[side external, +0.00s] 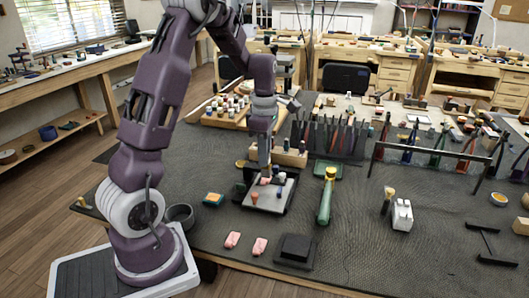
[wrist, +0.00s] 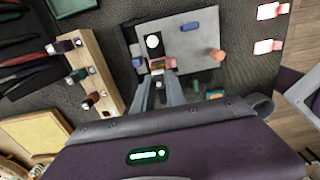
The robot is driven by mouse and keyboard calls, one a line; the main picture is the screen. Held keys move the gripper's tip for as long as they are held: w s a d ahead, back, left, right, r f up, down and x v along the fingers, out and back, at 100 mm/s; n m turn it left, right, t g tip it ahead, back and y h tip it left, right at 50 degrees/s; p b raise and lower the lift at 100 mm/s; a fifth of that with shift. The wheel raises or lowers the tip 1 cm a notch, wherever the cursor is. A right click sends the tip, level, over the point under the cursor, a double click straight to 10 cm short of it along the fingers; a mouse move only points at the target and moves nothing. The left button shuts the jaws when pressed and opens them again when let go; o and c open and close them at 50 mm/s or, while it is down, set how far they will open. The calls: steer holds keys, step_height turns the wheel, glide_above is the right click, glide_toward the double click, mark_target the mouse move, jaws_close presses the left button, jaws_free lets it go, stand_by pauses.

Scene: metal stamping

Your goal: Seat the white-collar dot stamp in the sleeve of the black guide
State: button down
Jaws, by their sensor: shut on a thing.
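My gripper (wrist: 160,82) points down over a grey metal plate (wrist: 190,50) and is shut on a small reddish stamp (wrist: 167,64). In the side view my gripper (side external: 264,173) is low over the same plate (side external: 275,202). The stamp's collar and lower end are too small or hidden to make out. A round white-topped piece (wrist: 153,42) with dark edging stands just beyond the fingertips; it also shows in the side view (side external: 280,177). I cannot tell whether this is the black guide, or whether the held stamp touches it.
An orange peg (wrist: 217,55) and a blue piece (wrist: 190,26) are on the plate. A wooden block (wrist: 97,60) holding stamps stands beside it.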

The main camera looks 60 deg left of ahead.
steer(key=shift+f, duration=0.45)
steer(key=c, duration=1.3)
jaws_free()
step_height(320, 180, up, 7)
steer(key=shift+r, duration=0.1)
